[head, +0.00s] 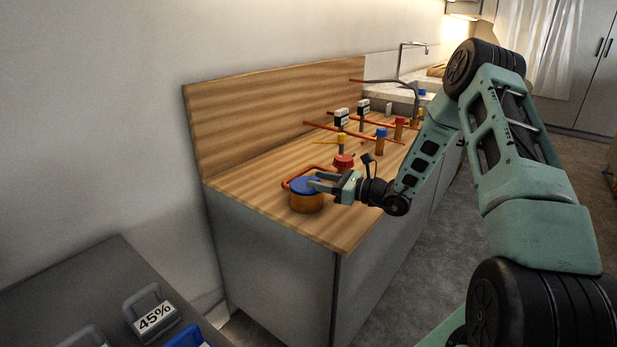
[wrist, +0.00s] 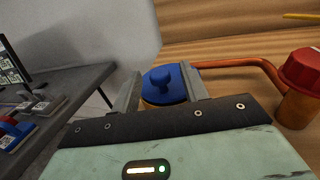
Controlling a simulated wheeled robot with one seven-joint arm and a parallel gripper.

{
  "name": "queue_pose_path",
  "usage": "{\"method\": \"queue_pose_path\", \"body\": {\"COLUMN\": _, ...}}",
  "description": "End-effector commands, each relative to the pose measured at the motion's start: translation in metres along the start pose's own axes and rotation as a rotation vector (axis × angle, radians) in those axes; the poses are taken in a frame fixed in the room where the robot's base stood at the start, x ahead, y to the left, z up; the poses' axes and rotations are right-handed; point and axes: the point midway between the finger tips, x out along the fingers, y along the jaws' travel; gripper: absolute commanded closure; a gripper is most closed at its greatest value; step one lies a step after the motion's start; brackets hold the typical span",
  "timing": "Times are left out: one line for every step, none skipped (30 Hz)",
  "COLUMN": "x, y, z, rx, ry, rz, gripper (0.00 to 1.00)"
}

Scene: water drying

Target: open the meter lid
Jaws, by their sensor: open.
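The meter is a round brass-coloured body (head: 307,203) with a blue lid (head: 299,184), near the front left corner of the wooden counter. In the wrist view the blue lid (wrist: 165,85) looks closed and has a small raised knob in its middle. My gripper (head: 322,181) is at the meter from the right, and its fingers reach over or beside the lid. In the wrist view the open fingers (wrist: 162,88) stand on either side of the lid and knob. I cannot tell whether they touch the lid. The meter's lower body is mostly hidden there.
A red-capped fitting (wrist: 300,75) stands right of the meter, joined by a copper pipe (wrist: 235,63). Several valves and pipes stand further back on the counter (head: 250,180). A grey table (head: 75,290) with labelled holders is at the lower left. A wooden backboard (head: 270,115) rises behind.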

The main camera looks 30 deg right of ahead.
Motion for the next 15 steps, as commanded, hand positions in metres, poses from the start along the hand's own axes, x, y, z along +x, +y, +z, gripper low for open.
{"method": "queue_pose_path", "body": {"x": 0.009, "y": 0.001, "z": 0.001, "rx": -0.001, "ry": -0.002, "rz": 0.003, "gripper": 0.56}}
{"method": "queue_pose_path", "body": {"x": 0.014, "y": 0.001, "z": 0.001, "rx": 0.0, "ry": -0.002, "rz": 0.004, "gripper": 0.56}}
{"method": "queue_pose_path", "body": {"x": 0.02, "y": 0.001, "z": 0.001, "rx": 0.0, "ry": -0.001, "rz": 0.003, "gripper": 0.56}}
{"method": "queue_pose_path", "body": {"x": 0.023, "y": 0.001, "z": 0.001, "rx": 0.0, "ry": -0.001, "rz": 0.002, "gripper": 0.56}}
{"method": "queue_pose_path", "body": {"x": 0.027, "y": 0.0, "z": 0.001, "rx": 0.0, "ry": -0.001, "rz": 0.002, "gripper": 0.56}}
{"method": "queue_pose_path", "body": {"x": 0.03, "y": 0.001, "z": 0.0, "rx": 0.0, "ry": 0.0, "rz": 0.002, "gripper": 0.56}}
{"method": "queue_pose_path", "body": {"x": 0.033, "y": 0.001, "z": 0.0, "rx": 0.0, "ry": 0.0, "rz": 0.002, "gripper": 0.56}}
{"method": "queue_pose_path", "body": {"x": 0.035, "y": 0.001, "z": 0.0, "rx": 0.0, "ry": -0.001, "rz": 0.002, "gripper": 0.56}}
{"method": "queue_pose_path", "body": {"x": 0.037, "y": 0.0, "z": 0.0, "rx": 0.0, "ry": -0.001, "rz": 0.001, "gripper": 0.56}}
{"method": "queue_pose_path", "body": {"x": 0.038, "y": 0.0, "z": 0.001, "rx": 0.0, "ry": -0.001, "rz": 0.0, "gripper": 0.56}}
{"method": "queue_pose_path", "body": {"x": 0.039, "y": 0.0, "z": 0.001, "rx": 0.0, "ry": -0.001, "rz": 0.0, "gripper": 0.56}}
{"method": "queue_pose_path", "body": {"x": 0.039, "y": 0.0, "z": 0.0, "rx": 0.0, "ry": -0.001, "rz": 0.0, "gripper": 0.56}}
{"method": "queue_pose_path", "body": {"x": 0.04, "y": 0.0, "z": 0.0, "rx": 0.0, "ry": -0.001, "rz": -0.001, "gripper": 0.56}}
{"method": "queue_pose_path", "body": {"x": 0.04, "y": 0.0, "z": 0.0, "rx": 0.0, "ry": -0.001, "rz": -0.001, "gripper": 0.56}}
{"method": "queue_pose_path", "body": {"x": 0.04, "y": 0.0, "z": 0.0, "rx": 0.0, "ry": -0.001, "rz": 0.0, "gripper": 0.56}}
